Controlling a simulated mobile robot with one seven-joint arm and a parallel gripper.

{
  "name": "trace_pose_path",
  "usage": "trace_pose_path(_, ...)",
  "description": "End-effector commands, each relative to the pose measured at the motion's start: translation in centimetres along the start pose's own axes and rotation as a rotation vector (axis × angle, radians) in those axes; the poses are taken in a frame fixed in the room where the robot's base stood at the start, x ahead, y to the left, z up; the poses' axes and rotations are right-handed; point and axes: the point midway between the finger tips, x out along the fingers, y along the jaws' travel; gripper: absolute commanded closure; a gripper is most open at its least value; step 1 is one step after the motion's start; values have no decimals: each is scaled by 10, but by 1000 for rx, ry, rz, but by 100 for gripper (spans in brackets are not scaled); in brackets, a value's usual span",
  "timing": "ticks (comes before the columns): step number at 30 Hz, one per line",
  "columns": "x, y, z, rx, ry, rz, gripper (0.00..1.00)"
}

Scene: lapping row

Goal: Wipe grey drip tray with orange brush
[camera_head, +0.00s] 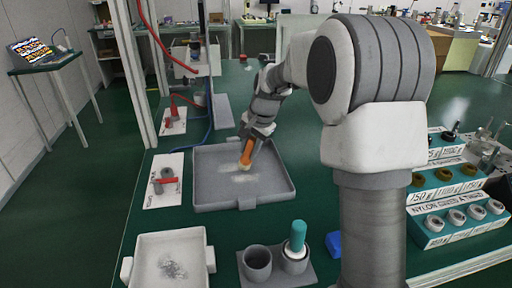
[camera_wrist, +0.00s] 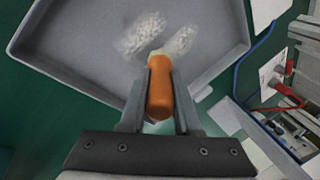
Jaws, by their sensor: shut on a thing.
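The grey drip tray (camera_head: 212,188) lies on the green table in the head view, with pale smudges on its floor. In the wrist view the tray (camera_wrist: 95,50) fills the upper part, with two whitish patches (camera_wrist: 142,32) on it. My gripper (camera_head: 256,138) is over the tray's far part, shut on the orange brush (camera_head: 246,152). The brush (camera_wrist: 160,90) points down between the fingers, its tip close to the pale patches. Its bristles are mostly hidden behind the handle in the wrist view, and I cannot tell whether they touch the tray.
A pale tray (camera_head: 170,240) with grey scraps stands at the front left. Beside it is a holder with an empty grey cup (camera_head: 257,262) and a teal-handled tool (camera_head: 298,236). A blue block (camera_head: 333,243) lies nearby. Red-handled valves (camera_head: 167,181) line the left, and labelled grit racks (camera_head: 455,217) the right.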

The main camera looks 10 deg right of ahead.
Motion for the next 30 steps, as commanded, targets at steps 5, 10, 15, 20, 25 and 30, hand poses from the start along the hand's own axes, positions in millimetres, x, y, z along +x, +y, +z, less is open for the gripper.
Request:
trace_pose_path(5,1,-5,5,-1,0,0,100)
trace_pose_path(10,4,-15,16,-2,-1,1,100)
trace_pose_path(15,7,-24,26,-2,0,1,100)
trace_pose_path(20,8,-27,29,0,0,1,100)
trace_pose_path(25,10,-34,36,-2,-1,1,100)
trace_pose_path(30,12,-45,47,-2,0,0,100)
